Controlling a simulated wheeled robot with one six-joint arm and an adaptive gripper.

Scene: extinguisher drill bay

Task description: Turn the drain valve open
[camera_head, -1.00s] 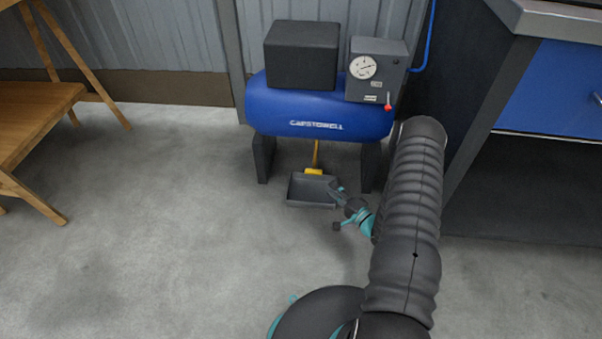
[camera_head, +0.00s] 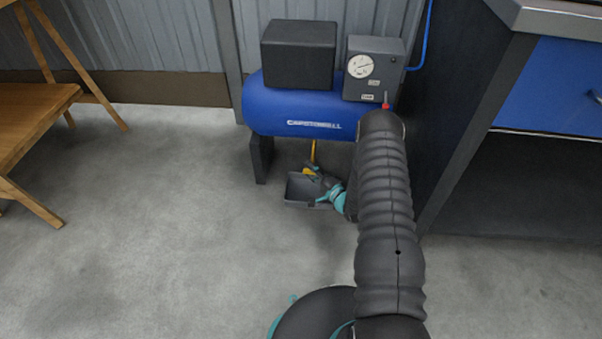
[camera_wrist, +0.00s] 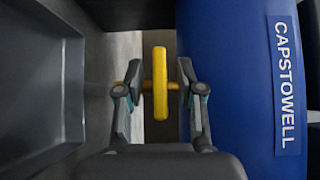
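The drain valve has a yellow handle (camera_wrist: 160,60), which shows as an upright bar in the wrist view, with a short yellow stem running sideways behind it. In the head view a thin yellow pipe (camera_head: 314,151) hangs under the blue compressor tank (camera_head: 290,108), and the handle is mostly hidden by my gripper (camera_head: 316,175). In the wrist view my gripper (camera_wrist: 160,82) is open, one finger on each side of the handle. A gap shows between the handle and each finger.
A dark grey drip tray (camera_head: 302,190) sits on the floor under the valve; its wall fills the left of the wrist view (camera_wrist: 30,90). A gauge box (camera_head: 374,68) is on the tank. A dark cabinet (camera_head: 470,110) stands at right, a wooden bench (camera_head: 30,105) at left.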

